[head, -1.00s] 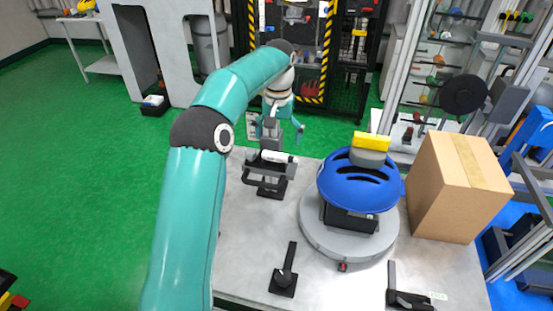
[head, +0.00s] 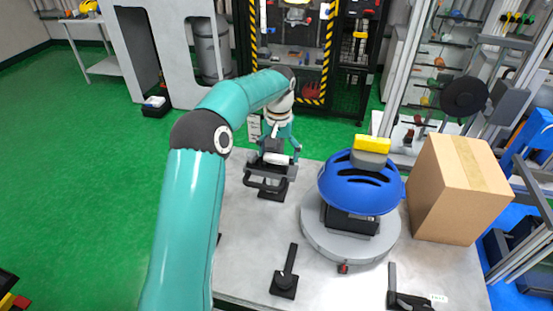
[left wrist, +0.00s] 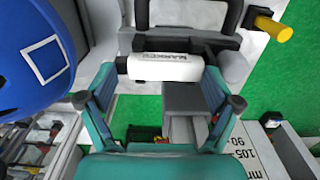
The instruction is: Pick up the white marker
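The white marker (head: 278,159) lies across the top of a black stand (head: 270,187) at the far left of the grey table. In the left wrist view the marker (left wrist: 165,67) shows dark lettering and a dark end at its left. My left gripper (head: 279,152) is at the marker, with its arm reaching in from the left. In the left wrist view the left gripper (left wrist: 159,72) is open, its teal fingers spread toward the two ends of the marker. I cannot tell whether either finger touches it. My right gripper is not in view.
A blue helmet (head: 355,190) with a yellow-topped block (head: 371,147) sits on a round grey turntable (head: 312,236). A cardboard box (head: 455,190) stands to its right. Black levers (head: 286,280) lie near the front. A black-and-yellow framed tower (head: 325,60) stands behind.

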